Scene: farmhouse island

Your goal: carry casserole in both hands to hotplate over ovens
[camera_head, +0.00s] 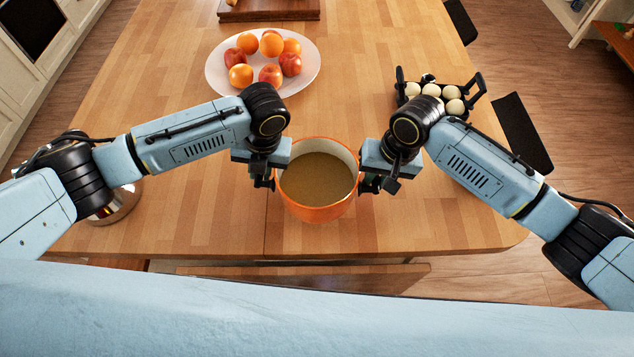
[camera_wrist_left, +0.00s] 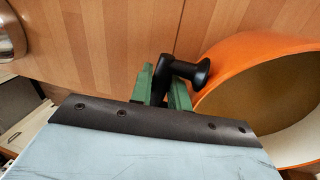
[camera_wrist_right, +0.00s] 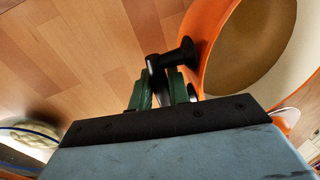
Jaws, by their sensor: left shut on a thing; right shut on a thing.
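The casserole (camera_head: 318,205) is an orange pot with a pale inside and brownish contents. It is upright near the front edge of the wooden island; whether it touches the top I cannot tell. My left gripper (camera_head: 266,183) is at its left side, shut on a black handle (camera_wrist_left: 180,70). My right gripper (camera_head: 370,184) is at its right side, shut on the other black handle (camera_wrist_right: 170,60). The orange wall also shows in the left wrist view (camera_wrist_left: 245,65) and the right wrist view (camera_wrist_right: 208,30). No hotplate is clearly in view.
A white plate (camera_head: 217,76) of apples and oranges stands behind the casserole. A black carrier with eggs (camera_head: 452,92) is at the back right. A metal pot (camera_head: 118,207) sits at the left, under my left arm. Cabinets (camera_head: 40,65) line the far left.

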